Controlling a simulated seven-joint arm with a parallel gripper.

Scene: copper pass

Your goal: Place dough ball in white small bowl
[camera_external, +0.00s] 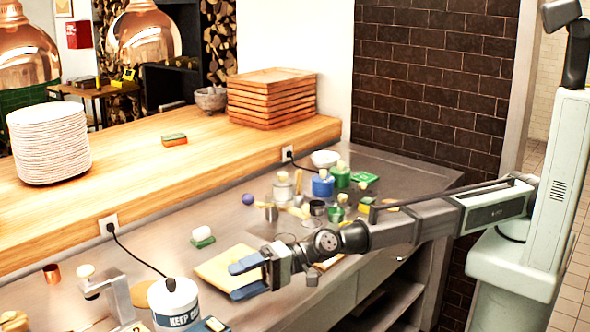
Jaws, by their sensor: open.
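My gripper (235,281) is open, its two blue fingers spread and pointing left, at the near edge of a pale wooden board (222,262) on the steel counter. I see nothing between the fingers. A small cream, rounded thing (85,271) at the lower left, just behind a grey metal stand, may be the dough ball; it is too small to be sure. A small white, rounded dish (325,158) at the back of the counter, near the wooden ledge, looks like the white small bowl. Its inside cannot be made out. My gripper is apart from both.
Jars with cork lids, a blue jar (322,186) and small cups crowd the counter behind my arm. A white labelled tub (174,304) stands left of my gripper. A sponge (202,237) lies behind the board. Stacked plates (48,143) and trays (272,97) stand on the ledge.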

